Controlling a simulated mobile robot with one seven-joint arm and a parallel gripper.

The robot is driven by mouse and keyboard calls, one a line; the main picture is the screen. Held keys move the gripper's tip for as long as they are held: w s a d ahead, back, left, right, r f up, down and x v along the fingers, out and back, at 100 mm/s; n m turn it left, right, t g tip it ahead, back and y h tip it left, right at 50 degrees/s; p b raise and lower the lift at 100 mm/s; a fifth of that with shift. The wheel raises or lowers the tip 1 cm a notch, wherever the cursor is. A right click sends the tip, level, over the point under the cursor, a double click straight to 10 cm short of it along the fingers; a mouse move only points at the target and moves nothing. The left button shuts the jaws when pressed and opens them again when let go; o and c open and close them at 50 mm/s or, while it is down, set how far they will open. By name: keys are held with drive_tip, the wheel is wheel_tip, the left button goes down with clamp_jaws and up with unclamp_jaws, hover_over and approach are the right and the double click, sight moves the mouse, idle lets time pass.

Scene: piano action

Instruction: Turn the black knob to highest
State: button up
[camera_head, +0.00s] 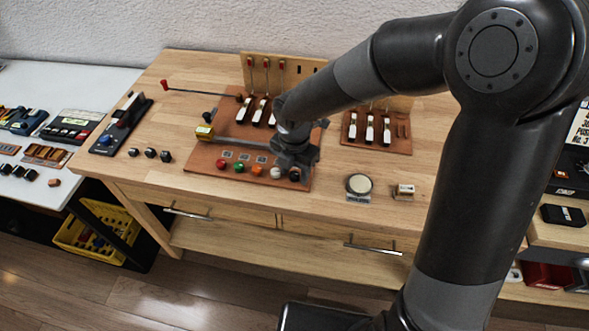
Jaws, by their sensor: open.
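A brown board (208,163) lies on the wooden table, with a row of small coloured knobs along its front edge. A black knob (294,174) sits at the right end of that row, beside a white one (276,172). My gripper (296,166) is open above the right front part of the board, right by this black knob. The gripper partly hides the knob and the board behind it; I cannot tell whether they touch. Another small dark knob (207,117) stands at the board's left back. The knob's setting is too small to read.
A round dial (358,184) and a small block (404,191) stand to the right. Upright levers (251,78) rise at the back. My arm hides the table's right part. The table's front middle is clear.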

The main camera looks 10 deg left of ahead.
drive_tip(key=shift+c, duration=0.2)
drive_tip(key=c, duration=0.9)
drive_tip(key=shift+c, duration=0.2)
clamp_jaws()
